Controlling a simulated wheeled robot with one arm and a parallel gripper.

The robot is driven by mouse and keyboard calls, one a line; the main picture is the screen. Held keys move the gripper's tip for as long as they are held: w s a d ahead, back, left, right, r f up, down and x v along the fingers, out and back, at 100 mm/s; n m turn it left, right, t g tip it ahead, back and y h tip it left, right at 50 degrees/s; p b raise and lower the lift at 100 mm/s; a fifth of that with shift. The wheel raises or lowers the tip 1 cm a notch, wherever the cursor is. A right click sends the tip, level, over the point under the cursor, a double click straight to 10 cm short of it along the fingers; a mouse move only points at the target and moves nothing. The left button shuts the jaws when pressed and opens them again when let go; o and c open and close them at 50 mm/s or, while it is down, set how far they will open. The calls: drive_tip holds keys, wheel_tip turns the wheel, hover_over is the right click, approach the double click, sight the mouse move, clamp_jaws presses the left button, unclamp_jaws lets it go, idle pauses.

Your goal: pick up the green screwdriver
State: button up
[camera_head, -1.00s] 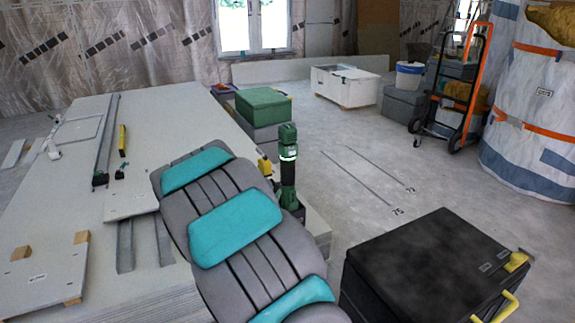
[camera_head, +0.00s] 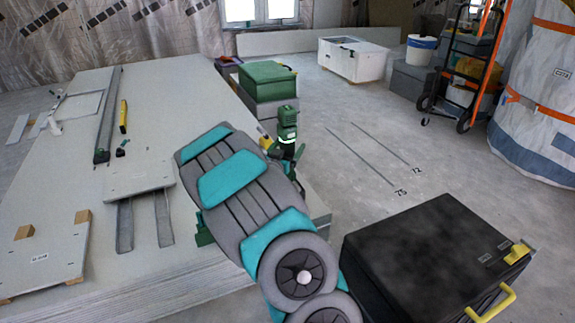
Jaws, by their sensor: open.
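A small dark and green tool (camera_head: 122,148) lies on the large pale board stack (camera_head: 80,215), near a yellow level; it may be the green screwdriver, but it is too small to be sure. Another green piece (camera_head: 205,235) shows at the left edge of my arm, over the near part of the stack; most of it is hidden and I cannot tell what it is.
A black case (camera_head: 430,255) with yellow handles stands at the near right. A green box (camera_head: 267,80) is beyond my wrist. A white chest (camera_head: 351,60), a hand truck (camera_head: 470,75) and a wrapped bundle (camera_head: 535,110) stand farther back. The floor between is clear.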

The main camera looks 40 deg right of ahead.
drive_tip(key=shift+x, duration=0.85)
clamp_jaws()
idle(0.4)
